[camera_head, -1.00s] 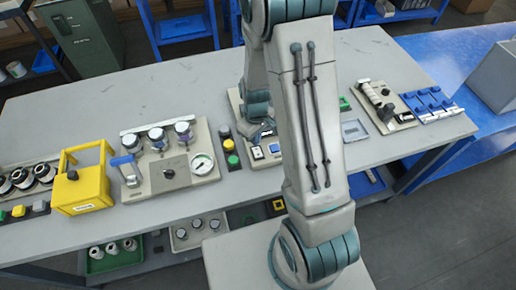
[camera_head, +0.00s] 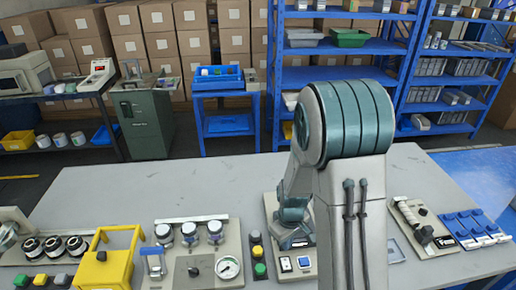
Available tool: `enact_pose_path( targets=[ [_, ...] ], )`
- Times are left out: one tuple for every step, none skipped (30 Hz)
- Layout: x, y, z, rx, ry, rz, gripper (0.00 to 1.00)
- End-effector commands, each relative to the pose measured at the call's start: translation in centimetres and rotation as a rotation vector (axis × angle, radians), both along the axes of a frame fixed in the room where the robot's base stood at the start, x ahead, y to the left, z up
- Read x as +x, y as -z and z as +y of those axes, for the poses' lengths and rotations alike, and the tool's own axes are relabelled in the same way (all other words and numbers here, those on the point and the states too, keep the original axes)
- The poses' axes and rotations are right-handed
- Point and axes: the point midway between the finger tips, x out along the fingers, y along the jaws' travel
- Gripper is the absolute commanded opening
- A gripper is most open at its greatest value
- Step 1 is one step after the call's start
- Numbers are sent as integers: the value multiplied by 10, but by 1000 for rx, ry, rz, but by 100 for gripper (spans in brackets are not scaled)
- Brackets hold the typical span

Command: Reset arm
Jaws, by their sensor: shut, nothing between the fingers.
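My arm rises at the right of centre, with its large teal elbow joint near the top. Its far section slopes down behind the elbow to the wrist. My gripper (camera_head: 292,239) is at the low end, just over or in front of the small switch panel (camera_head: 284,272). It is small and partly blended with the wrist; it looks shut and empty. I cannot tell whether it touches the panel.
The grey table (camera_head: 130,195) is clear at its back. Along its front stand a yellow box with a handle (camera_head: 106,264), a gauge board (camera_head: 205,266), a button strip (camera_head: 258,255), a roller fixture (camera_head: 415,225) and blue clamps (camera_head: 470,228). Blue shelves (camera_head: 340,47) stand behind.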

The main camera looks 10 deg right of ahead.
Motion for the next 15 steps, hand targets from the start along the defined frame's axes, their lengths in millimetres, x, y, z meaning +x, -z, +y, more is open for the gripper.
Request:
enact_pose_path(
  targets=[
    [0,-1,0,1,2,-2,0],
    [0,-3,0,1,4,-4,0],
    [0,-7,0,3,10,-9,0],
    [-1,-11,1,4,16,-13,0],
    [-1,-16,1,6,23,-20,0],
    [-2,-25,1,9,37,-30,0],
    [-3,-32,2,12,49,-39,0],
    [-5,-41,2,15,62,-48,0],
    [-7,-52,3,19,81,-62,0],
    [-10,-62,3,23,97,-72,0],
    [-12,-71,3,26,112,-83,0],
    [-17,-83,4,30,133,-96,0],
    [-20,-91,4,34,150,-106,0],
    [-24,-99,4,36,165,-115,0],
    [-29,-110,4,41,186,-130,0]
  ],
)
